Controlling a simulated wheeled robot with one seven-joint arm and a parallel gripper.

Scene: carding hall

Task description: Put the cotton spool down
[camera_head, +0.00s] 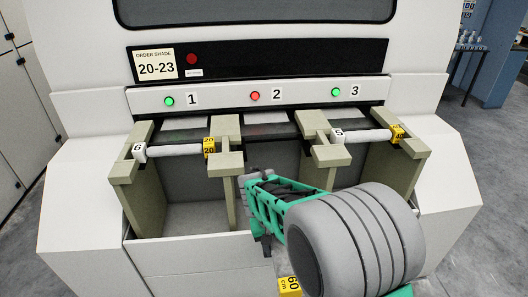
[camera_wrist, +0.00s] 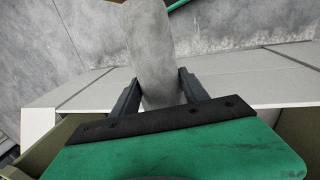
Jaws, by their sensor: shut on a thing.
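My gripper (camera_wrist: 159,84) is shut on the cotton spool (camera_wrist: 152,40), a pale grey roll between its two dark fingers in the wrist view. In the head view my arm hides the held spool's body. A yellow block marked 60 (camera_head: 289,286) shows below my arm; I cannot tell whether it is this spool's end. My arm reaches to the front of the middle bay (camera_head: 275,162), marked 2. That bay has a red lamp (camera_head: 255,96) and shows no spool across its supports.
A spool (camera_head: 180,149) lies across bay 1, with ends marked 6 and 20. Another spool (camera_head: 367,136) lies across bay 3, with ends marked 5 and 40. Both bays have green lamps. Beige uprights (camera_head: 227,165) divide the bays. A sign (camera_head: 156,64) reads order shade 20-23.

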